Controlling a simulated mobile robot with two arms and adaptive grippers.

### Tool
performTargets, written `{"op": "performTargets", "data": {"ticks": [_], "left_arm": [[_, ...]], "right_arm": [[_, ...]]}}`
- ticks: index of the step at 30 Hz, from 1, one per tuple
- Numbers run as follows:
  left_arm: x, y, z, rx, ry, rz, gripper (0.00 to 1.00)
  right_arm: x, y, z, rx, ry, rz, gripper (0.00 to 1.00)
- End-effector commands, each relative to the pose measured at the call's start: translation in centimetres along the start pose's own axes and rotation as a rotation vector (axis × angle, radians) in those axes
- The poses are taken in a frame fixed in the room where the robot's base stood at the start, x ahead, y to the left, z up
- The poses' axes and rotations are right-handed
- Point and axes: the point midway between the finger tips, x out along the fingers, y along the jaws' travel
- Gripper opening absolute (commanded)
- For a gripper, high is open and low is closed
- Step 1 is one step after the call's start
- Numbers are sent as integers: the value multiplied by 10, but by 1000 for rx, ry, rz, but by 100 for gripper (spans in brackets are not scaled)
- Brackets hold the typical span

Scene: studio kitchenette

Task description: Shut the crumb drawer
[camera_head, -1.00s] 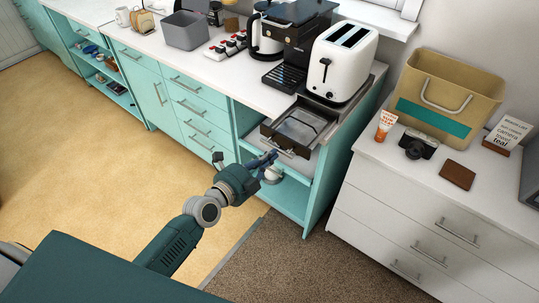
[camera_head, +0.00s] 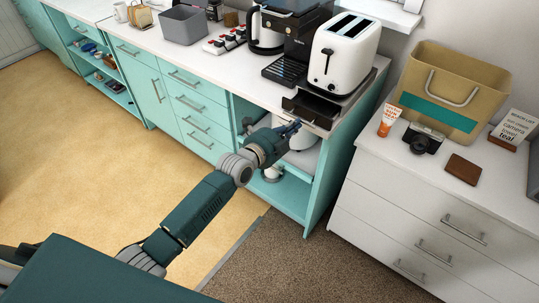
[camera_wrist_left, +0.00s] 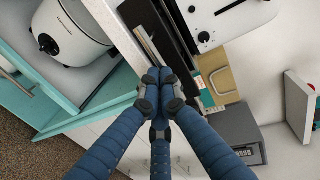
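The crumb drawer (camera_head: 311,108) is a dark, shallow tray under the white toaster (camera_head: 342,53). My left gripper (camera_head: 293,127) is at the drawer's front. In the left wrist view its blue fingers (camera_wrist_left: 155,76) are closed together at the drawer front; I cannot tell whether they touch it. Nothing shows held between them. My right gripper is not in view.
A black coffee machine (camera_head: 297,42) and a kettle (camera_head: 265,32) stand left of the toaster. A white cooker (camera_wrist_left: 72,32) sits in the open shelf below. A white chest (camera_head: 430,215) with a tan bag (camera_head: 450,85) and a camera (camera_head: 423,138) stands at right.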

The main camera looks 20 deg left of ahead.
Motion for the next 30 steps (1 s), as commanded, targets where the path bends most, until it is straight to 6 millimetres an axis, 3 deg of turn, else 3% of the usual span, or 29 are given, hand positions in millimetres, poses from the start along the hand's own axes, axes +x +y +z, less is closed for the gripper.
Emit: {"op": "performTargets", "data": {"ticks": [1,6,12,30], "left_arm": [[14,3,0,3,0,-3,0],[46,-3,1,3,-1,-1,0],[69,-10,0,1,0,0,0],[79,-18,0,-1,0,-5,0]], "right_arm": [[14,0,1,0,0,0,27],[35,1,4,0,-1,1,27],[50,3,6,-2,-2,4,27],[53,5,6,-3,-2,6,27]]}}
